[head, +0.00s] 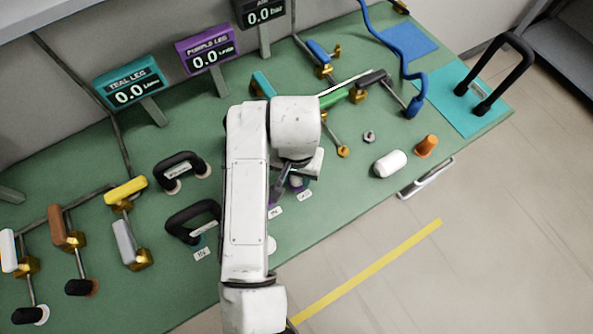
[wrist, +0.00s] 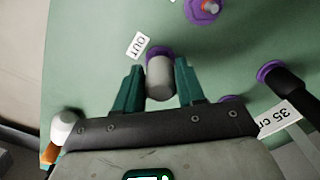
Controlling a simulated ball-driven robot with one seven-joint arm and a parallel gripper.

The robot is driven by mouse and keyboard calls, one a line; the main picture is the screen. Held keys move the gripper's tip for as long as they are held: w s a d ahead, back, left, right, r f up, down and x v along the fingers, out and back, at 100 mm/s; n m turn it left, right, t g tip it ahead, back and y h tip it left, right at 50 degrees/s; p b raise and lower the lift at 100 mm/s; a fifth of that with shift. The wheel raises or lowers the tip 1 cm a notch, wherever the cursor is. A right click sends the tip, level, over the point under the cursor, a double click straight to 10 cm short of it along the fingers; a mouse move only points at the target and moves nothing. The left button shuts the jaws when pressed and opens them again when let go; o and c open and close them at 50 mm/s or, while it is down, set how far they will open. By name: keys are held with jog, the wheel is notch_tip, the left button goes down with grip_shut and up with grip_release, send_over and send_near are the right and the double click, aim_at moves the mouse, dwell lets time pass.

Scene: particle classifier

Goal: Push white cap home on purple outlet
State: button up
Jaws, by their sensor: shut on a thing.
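The purple outlet (wrist: 158,51) shows as a purple rim at the cap's far end, beside the OUT label (wrist: 138,45). Cap and outlet look lined up and appear to touch; I cannot tell how deep the cap sits. In the head view my gripper (head: 292,187) is over the green bench, and my arm hides most of this spot.
A black hose end with a purple collar (wrist: 271,70) lies right of my gripper in the wrist view. Another purple fitting (wrist: 204,9) is at the top.

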jog(key=shift+f, duration=0.25)
jog(key=o, duration=1.1)
notch_tip(320, 180, up, 11)
jog(key=shift+f, duration=0.1)
